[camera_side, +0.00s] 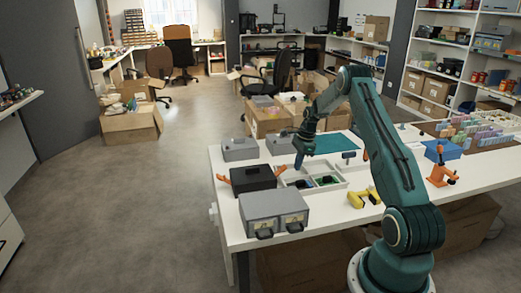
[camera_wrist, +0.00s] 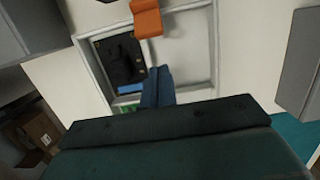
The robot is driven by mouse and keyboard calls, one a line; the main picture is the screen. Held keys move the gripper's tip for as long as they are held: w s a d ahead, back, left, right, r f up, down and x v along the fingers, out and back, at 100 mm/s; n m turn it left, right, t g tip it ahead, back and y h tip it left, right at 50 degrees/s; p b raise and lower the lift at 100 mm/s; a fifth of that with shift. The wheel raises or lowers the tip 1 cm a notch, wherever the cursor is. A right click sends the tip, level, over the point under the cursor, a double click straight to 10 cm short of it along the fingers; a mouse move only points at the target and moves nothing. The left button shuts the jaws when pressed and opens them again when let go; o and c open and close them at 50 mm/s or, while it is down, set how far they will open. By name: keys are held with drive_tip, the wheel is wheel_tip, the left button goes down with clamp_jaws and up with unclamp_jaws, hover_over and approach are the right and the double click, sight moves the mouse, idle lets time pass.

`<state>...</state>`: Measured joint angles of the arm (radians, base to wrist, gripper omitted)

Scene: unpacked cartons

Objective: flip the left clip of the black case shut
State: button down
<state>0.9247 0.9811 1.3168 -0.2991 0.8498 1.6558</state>
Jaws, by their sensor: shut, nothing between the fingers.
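The black case (camera_side: 253,179) stands on the white table, lid down, in the side view. Its left orange clip (camera_side: 222,178) sticks outward from the left side. A second orange clip (camera_side: 280,169) sticks out at the right side. My gripper (camera_side: 298,163) is shut and empty, pointing down above the white tray, to the right of the case and away from the left clip. In the wrist view its blue fingers (camera_wrist: 157,86) are together over the tray, below an orange piece (camera_wrist: 147,18) that looks like the right clip. The left clip is not visible there.
The divided white tray (camera_side: 343,184) holds dark items. A grey two-handled box (camera_side: 273,212) stands in front of the case, and grey boxes (camera_side: 240,149) behind. A yellow tool (camera_side: 364,197) lies at right. Bare table borders the case's left, close to the table edge.

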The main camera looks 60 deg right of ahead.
sight(283, 167)
wheel_tip(283, 167, down, 2)
drive_tip(key=shift+w+a+f, duration=0.15)
drive_tip(key=shift+f, duration=0.05)
drive_tip(key=shift+w+a, duration=0.15)
drive_tip(key=shift+w, duration=0.1)
drive_tip(key=shift+w+a+r, duration=0.35)
drive_tip(key=shift+a+r, duration=0.05)
drive_tip(key=shift+r, duration=0.3)
drive_tip(key=shift+w+a+r, duration=0.35)
drive_tip(key=shift+a+r, duration=0.05)
drive_tip(key=shift+r, duration=0.25)
drive_tip(key=shift+w+a+r+g+h, duration=0.2)
drive_tip(key=shift+r+g+h, duration=0.1)
drive_tip(key=shift+g+h, duration=0.1)
drive_tip(key=shift+w+a+r+g+h, duration=0.5)
drive_tip(key=shift+r+g+h, duration=0.1)
drive_tip(key=shift+g+h, duration=0.2)
drive_tip(key=shift+w+a+r+g+h, duration=0.4)
drive_tip(key=shift+w+a+g+h, duration=0.15)
drive_tip(key=shift+g+h, duration=0.35)
drive_tip(key=shift+w+a+r, duration=0.25)
drive_tip(key=shift+w+a, duration=0.15)
drive_tip(key=shift+r, duration=0.15)
